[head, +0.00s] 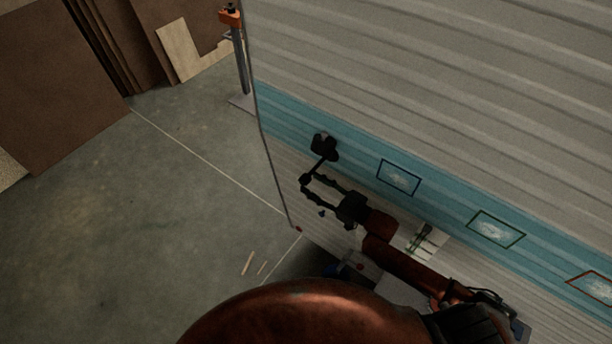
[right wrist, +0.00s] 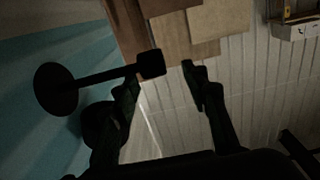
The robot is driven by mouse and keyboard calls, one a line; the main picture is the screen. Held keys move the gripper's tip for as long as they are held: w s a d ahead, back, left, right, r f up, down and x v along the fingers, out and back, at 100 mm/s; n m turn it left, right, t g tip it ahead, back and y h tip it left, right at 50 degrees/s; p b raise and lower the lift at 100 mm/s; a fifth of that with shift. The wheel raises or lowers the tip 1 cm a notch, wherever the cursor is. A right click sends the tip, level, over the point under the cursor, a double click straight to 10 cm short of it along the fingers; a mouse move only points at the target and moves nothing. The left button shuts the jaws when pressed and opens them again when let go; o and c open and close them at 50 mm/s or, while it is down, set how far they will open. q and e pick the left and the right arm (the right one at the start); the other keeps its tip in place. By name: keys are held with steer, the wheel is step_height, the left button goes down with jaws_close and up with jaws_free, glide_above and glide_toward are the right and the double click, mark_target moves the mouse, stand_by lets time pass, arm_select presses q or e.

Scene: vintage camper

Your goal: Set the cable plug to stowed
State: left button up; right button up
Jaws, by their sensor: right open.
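A black fitting, which I take to be the cable plug's mount, has a round base (right wrist: 55,90) on the camper's blue band in the right wrist view. A rod runs from it to a small dark block (right wrist: 152,63). In the head view the dark fitting (head: 323,146) sits on the wall near the camper's edge. My right gripper (head: 313,187) is open, its fingertips at the rod's far end. In the right wrist view the block shows between the open fingers (right wrist: 160,80), nearer the left one; contact cannot be told. My left gripper is out of view.
The camper wall (head: 430,80) fills the right side, with small framed pictures along its blue band. A second dark round part (right wrist: 100,122) lies behind the left finger. Brown boards (head: 60,80) lean at the upper left. The concrete floor (head: 170,210) is mostly clear.

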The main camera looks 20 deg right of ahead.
mark_target(309, 181)
steer(key=w, duration=0.1)
steer(key=w+a, duration=0.1)
steer(key=w, duration=0.1)
steer(key=shift+w+a+f, duration=0.35)
steer(key=shift+w, duration=0.05)
steer(key=shift+s+a+r+p, duration=0.1)
steer(key=shift+s+a+p, duration=0.1)
steer(key=shift+p, duration=0.15)
steer(key=shift+w, duration=0.35)
steer(key=shift+c, duration=0.7)
steer(key=shift+s, duration=0.2)
steer(key=c, duration=1)
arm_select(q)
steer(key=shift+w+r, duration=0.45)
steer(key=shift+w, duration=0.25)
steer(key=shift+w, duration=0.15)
